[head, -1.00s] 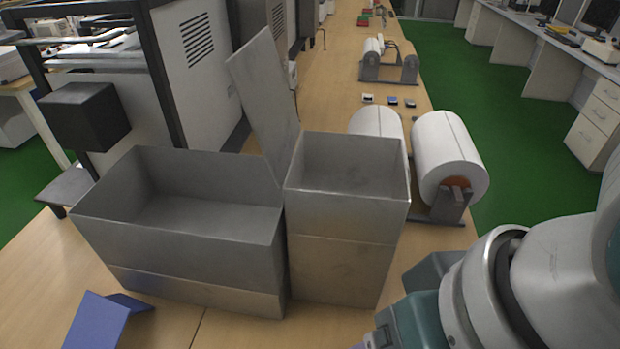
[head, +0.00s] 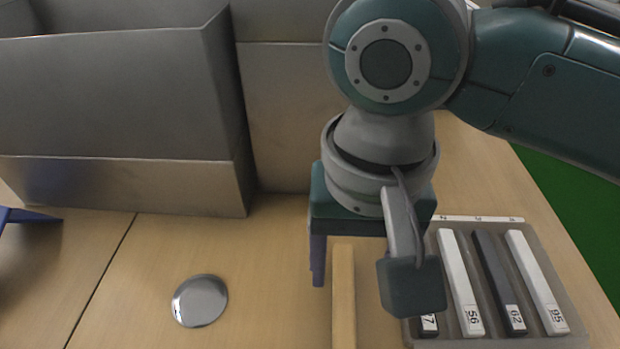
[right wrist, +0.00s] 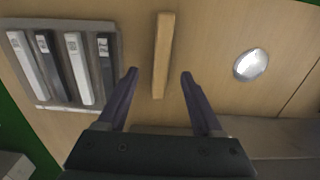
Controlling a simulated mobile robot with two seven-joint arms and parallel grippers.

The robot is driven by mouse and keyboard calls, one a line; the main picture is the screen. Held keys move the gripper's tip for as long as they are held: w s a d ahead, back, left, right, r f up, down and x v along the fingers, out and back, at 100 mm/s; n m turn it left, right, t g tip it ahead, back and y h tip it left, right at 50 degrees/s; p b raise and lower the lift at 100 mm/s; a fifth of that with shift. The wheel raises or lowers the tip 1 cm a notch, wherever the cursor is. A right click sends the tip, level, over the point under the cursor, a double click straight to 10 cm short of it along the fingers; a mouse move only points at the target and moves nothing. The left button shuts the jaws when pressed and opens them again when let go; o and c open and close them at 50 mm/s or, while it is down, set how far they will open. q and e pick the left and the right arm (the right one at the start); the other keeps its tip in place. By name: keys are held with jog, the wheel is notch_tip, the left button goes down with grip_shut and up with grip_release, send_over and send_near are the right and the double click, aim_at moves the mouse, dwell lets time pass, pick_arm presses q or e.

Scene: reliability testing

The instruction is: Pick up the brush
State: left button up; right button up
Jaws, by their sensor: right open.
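A long wooden bar (head: 344,300), which looks like the brush or its handle, lies on the table below my right gripper (head: 358,278); I see no bristles. In the right wrist view the bar (right wrist: 163,50) lies lengthwise ahead of my right gripper (right wrist: 159,77), its near end between the two fingertips. The fingers are spread wide apart and hold nothing. In the head view one finger shows left of the bar; the other is hidden behind the wrist.
A grey tray (head: 578,332) with several white and dark labelled blocks lies right of the bar. A shiny round disc (head: 200,300) lies to its left. Grey metal bins (head: 120,95) stand behind. Bare table (head: 270,275) lies between disc and bar.

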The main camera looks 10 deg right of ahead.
aim_at(344, 294)
notch_tip(344, 294, down, 2)
jog(key=shift+f, duration=0.15)
jog(key=f+b, duration=0.1)
jog(key=f, duration=0.2)
jog(key=f+b, duration=0.1)
jog(key=shift+w+f+b, duration=0.35)
jog(key=shift+w, duration=0.05)
jog(key=shift+f, duration=0.35)
grip_shut()
